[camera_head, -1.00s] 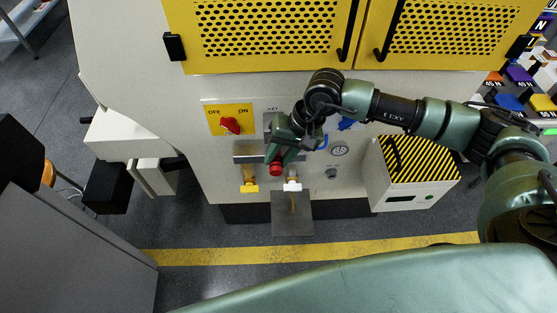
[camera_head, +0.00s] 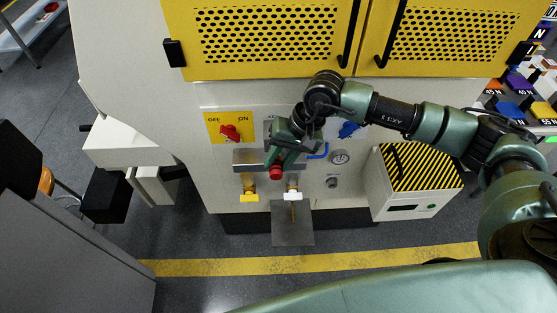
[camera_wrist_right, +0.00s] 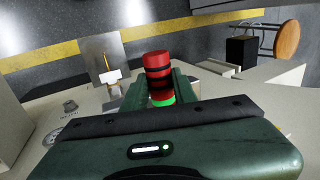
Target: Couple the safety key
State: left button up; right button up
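My right gripper (camera_head: 280,163) is at the front panel of the machine (camera_head: 225,175), below the KEY label, pointing down and to the left. Between its fingers is a red and black banded cylinder, which I take for the safety key (camera_head: 276,173). In the right wrist view the safety key (camera_wrist_right: 158,72) stands between the two green fingers (camera_wrist_right: 160,88), which look closed on it. A bright green ring shows at its lower end. The arm and gripper hide the panel behind, so I cannot tell whether the key touches a socket. My left gripper is out of view.
A red OFF/ON knob (camera_head: 230,132) is left of the gripper, a blue handle (camera_head: 348,130) and gauge (camera_head: 340,157) right. A striped box (camera_head: 415,165) stands right. Floor in front is open.

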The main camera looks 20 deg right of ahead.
jog(key=o, duration=0.5)
jog(key=shift+w+d+r, duration=0.1)
jog(key=shift+w+r, duration=0.05)
jog(key=shift+w, duration=0.1)
notch_tip(320, 180, up, 20)
jog(key=b, duration=0.3)
dwell(0.3)
